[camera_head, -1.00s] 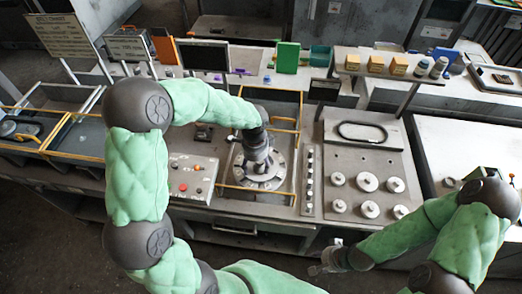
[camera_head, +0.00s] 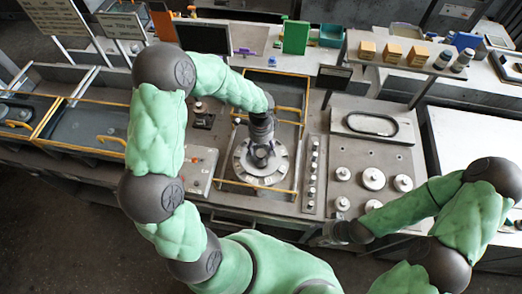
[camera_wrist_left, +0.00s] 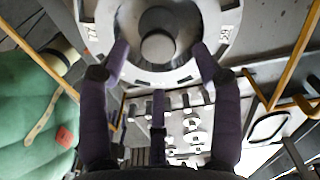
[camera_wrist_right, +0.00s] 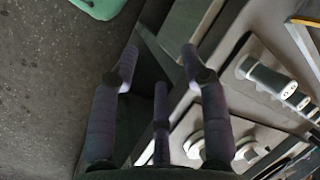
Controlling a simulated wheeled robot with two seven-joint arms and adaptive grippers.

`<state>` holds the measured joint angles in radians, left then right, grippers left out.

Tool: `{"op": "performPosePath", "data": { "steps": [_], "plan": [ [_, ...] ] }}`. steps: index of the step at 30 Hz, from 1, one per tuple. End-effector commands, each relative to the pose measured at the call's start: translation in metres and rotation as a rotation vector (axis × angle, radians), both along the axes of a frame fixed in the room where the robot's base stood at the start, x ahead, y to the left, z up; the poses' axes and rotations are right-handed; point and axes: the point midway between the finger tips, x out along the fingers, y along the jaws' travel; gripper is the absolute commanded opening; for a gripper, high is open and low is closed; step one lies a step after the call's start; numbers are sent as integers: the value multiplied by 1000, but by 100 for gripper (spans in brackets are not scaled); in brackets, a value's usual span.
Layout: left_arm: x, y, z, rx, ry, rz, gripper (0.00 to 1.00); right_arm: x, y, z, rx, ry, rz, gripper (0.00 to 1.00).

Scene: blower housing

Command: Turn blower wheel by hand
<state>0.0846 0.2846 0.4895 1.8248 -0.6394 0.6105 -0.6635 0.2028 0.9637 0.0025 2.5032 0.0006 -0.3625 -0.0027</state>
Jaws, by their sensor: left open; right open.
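The blower wheel (camera_head: 280,172) is a round grey disc with slots around its rim and a raised hub. It lies flat inside a yellow-railed bay, and it fills the top of the left wrist view (camera_wrist_left: 225,22). My left gripper (camera_head: 262,155) is open and points down over the wheel's middle. In the left wrist view its fingers stand on either side of the round hub (camera_wrist_left: 158,46); I cannot tell whether they touch it. My right gripper (camera_head: 324,238) is open and empty, low by the bench's front edge. The left arm partly hides the wheel's far side.
Yellow rails (camera_head: 301,118) border the wheel's bay. To the right is a plate with several round knobs (camera_head: 373,179). A dark screen (camera_head: 203,38) and a green panel (camera_head: 296,37) stand behind.

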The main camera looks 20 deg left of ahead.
Motion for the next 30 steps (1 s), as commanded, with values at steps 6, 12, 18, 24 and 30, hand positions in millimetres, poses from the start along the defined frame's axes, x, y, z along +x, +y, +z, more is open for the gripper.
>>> {"op": "performPosePath", "data": {
  "steps": [6,12,18,24,30],
  "plan": [
    [0,0,-30,0,1,1,64,0,0,-3,0,0,0,46],
    [-1,0,-40,0,1,0,64,0,0,-3,0,0,0,46],
    [-1,0,-40,0,0,0,64,0,0,-3,0,0,0,46],
    [0,0,-40,0,0,0,25,0,0,-3,0,0,0,46],
    [0,0,-40,0,0,0,0,0,0,-3,0,0,0,46]
  ]
}}
